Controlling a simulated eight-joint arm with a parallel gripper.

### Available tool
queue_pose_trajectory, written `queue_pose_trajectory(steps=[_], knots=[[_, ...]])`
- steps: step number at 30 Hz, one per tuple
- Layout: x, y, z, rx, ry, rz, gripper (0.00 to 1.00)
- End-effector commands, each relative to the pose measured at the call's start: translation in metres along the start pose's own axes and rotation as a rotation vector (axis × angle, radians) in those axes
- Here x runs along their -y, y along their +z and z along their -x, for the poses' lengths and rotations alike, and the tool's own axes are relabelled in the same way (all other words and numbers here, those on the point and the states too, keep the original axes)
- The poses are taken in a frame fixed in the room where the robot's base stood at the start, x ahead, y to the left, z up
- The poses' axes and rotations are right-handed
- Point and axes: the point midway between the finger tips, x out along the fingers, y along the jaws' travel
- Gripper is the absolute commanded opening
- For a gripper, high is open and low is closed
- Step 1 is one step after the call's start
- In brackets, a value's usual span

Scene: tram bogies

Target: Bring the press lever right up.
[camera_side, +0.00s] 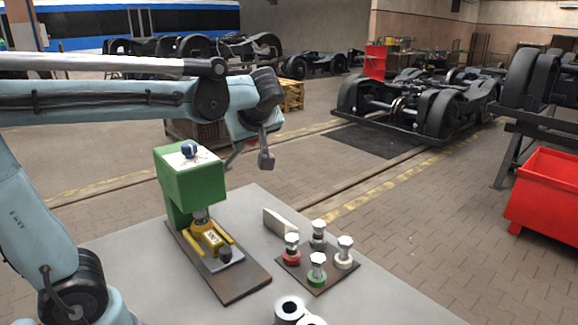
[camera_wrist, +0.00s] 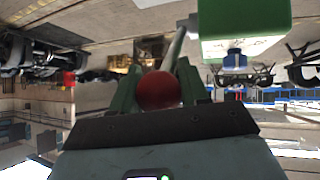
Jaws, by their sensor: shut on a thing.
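The green press (camera_side: 188,185) stands on a dark brown base board (camera_side: 240,284) on the grey table, with a blue knob on top and a yellow fixture at its foot. In the wrist view the press (camera_wrist: 245,22) is at the upper right. A grey lever rod (camera_wrist: 175,48) runs from beside it to a red ball knob (camera_wrist: 158,90). My gripper (camera_wrist: 157,88) is shut on the red ball, one green finger on each side. In the side view my gripper (camera_side: 236,156) is just right of the press's upper part; the knob is mostly hidden there, and the lever's exact angle is unclear.
A small board with several bolt-like posts (camera_side: 317,268) on coloured bases lies right of the press. A pale block (camera_side: 280,223) stands behind it. Metal rings (camera_side: 289,309) sit at the table's front. A red bin (camera_side: 545,200) and bogies (camera_side: 420,105) are beyond the table.

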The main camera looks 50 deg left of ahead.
Motion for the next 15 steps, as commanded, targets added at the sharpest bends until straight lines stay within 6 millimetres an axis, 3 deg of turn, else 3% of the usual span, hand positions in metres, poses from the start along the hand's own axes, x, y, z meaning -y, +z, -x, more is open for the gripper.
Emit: queue_pose_trajectory(steps=[5,15], knots=[[0.001,-0.017,-0.001,0.103,0.005,0.031,0.00],[0.002,-0.034,-0.005,0.091,0.008,0.024,0.00]])
